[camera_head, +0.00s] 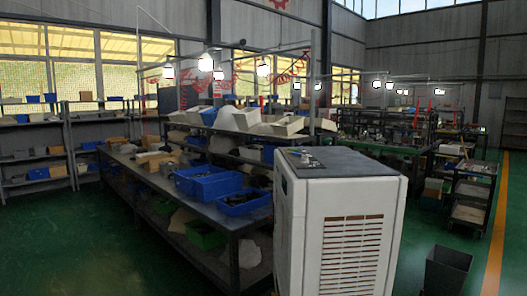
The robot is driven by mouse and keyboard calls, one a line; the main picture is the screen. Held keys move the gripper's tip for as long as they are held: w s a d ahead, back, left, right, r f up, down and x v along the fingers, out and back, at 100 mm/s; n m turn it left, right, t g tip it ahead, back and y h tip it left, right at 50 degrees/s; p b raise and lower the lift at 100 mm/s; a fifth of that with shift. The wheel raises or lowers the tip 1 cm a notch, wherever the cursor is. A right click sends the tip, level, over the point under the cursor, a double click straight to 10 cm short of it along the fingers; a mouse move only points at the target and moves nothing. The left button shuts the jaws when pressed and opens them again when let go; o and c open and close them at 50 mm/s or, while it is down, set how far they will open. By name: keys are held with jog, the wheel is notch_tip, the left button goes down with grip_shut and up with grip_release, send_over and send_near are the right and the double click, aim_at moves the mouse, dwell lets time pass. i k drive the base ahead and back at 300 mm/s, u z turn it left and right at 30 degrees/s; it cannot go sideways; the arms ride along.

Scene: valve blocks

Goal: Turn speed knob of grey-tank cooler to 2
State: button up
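A white box-shaped cooler (300,235) stands upright in the near foreground, right of centre, its lower part cut off by the bottom edge. It has a slatted vent (352,254) on the front and a dark top. A small control panel (304,159) with tiny knob-like parts sits at the top's left end. These parts are too small to tell which is the speed knob or where it points. No grey tank can be made out on it. My gripper is not in view.
A long workbench (150,187) with blue bins (217,186) stands left of and behind the cooler. Shelves line the left wall. A dark waste bin (447,270) and a cart (470,195) stand to the right. Green floor (70,255) is clear at front left.

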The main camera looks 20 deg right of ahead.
aim_at(305, 159)
jog(key=z, duration=0.05)
jog(key=i, duration=0.9)
jog(key=z, duration=0.4)
